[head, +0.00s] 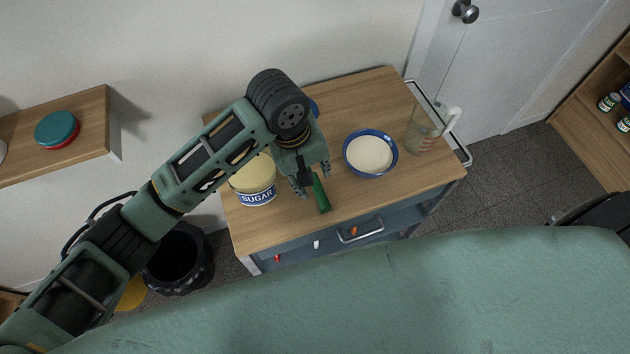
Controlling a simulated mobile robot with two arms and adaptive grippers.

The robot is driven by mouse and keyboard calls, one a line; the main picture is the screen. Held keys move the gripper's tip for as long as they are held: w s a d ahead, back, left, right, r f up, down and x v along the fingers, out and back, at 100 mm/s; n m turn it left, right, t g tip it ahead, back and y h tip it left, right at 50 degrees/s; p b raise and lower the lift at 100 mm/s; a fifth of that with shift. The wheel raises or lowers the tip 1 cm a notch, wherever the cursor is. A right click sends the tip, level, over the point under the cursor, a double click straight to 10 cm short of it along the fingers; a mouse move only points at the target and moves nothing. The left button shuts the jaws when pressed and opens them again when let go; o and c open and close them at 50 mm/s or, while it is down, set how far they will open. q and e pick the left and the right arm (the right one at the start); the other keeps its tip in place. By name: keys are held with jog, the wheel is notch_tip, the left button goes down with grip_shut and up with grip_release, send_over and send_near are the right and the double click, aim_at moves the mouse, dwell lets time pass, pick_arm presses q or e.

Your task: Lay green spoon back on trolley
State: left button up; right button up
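The green spoon (321,196) shows its handle at the front middle of the wooden trolley top (350,205); its upper end is hidden under my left gripper. My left gripper (313,180) is directly over the spoon, pointing down. Its two fingers stand apart, one on either side of the handle, and look open. Whether the spoon touches the top all along cannot be told. My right gripper is not in view.
A sugar tin (256,197) stands left of the gripper, partly behind my arm. A blue-rimmed bowl (370,153) with pale contents and a clear pitcher (422,135) stand to the right. A blue item (314,107) is mostly hidden. The front right of the top is clear.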

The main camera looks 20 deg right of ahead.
pick_arm(q)
jog(key=shift+a+r, duration=0.2)
jog(key=shift+r, duration=0.7)
jog(key=shift+a+r, duration=0.15)
jog(key=shift+r, duration=0.75)
jog(key=shift+a+r, duration=0.2)
jog(key=shift+r, duration=0.7)
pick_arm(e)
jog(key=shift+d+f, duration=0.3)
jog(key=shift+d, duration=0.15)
